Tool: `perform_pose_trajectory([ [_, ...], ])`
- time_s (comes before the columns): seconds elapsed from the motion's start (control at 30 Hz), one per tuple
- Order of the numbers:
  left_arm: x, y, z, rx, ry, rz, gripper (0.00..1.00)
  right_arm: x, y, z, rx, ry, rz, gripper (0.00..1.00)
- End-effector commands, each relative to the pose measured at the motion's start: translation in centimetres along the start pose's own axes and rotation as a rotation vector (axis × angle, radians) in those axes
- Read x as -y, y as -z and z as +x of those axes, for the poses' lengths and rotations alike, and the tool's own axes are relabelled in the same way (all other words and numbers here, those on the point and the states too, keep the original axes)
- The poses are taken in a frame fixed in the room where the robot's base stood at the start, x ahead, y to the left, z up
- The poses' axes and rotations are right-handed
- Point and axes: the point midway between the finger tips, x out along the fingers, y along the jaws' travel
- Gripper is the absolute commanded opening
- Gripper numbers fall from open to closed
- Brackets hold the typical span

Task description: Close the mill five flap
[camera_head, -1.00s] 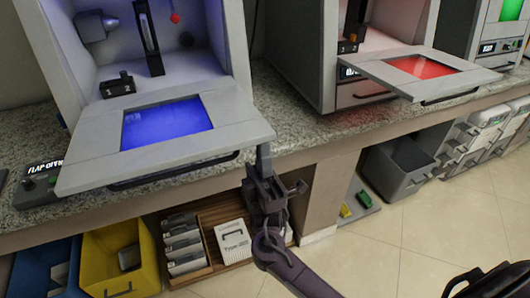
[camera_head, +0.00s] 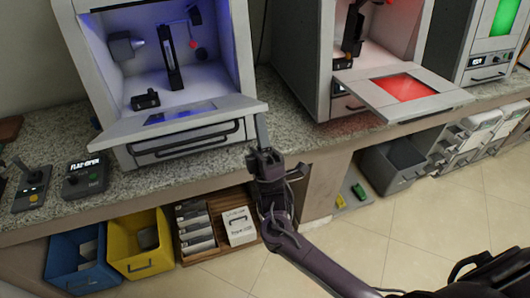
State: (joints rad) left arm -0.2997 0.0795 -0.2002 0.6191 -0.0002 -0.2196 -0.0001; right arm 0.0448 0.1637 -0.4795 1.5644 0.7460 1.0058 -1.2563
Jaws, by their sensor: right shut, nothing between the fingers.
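A grey mill with a blue-lit inside (camera_head: 203,84) stands at the left on the counter. Its flap (camera_head: 225,108), with a blue window, is tilted partly up and seen almost edge-on, so the opening above it is still uncovered. A dark handle runs along its front. My right gripper (camera_head: 261,130) is shut and empty, its fingers pointing up at the flap's right front corner. I cannot tell whether they touch it. I cannot read a mill number on this machine. My left gripper is not in view.
A control box reading "FLAP-OPEN" (camera_head: 86,178) and a joystick box (camera_head: 33,188) stand left on the counter. A red-lit mill (camera_head: 335,60) has its flap (camera_head: 440,95) out flat. Yellow (camera_head: 125,259) and blue (camera_head: 62,270) bins sit below.

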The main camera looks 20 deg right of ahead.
Motion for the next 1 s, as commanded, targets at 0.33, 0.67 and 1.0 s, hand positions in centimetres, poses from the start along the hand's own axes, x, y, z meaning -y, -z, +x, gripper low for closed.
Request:
perform_pose_trajectory([
  [0.33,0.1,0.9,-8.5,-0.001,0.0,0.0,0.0,-0.7,-0.1,7.8,0.0,0.226,-0.001,0.0],
  [0.67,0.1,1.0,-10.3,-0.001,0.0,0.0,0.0,1.8,-0.1,15.2,0.002,0.233,-0.001,0.0],
  [1.0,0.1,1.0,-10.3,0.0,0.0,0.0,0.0,6.2,-0.1,22.4,0.002,0.292,0.0,0.0],
])
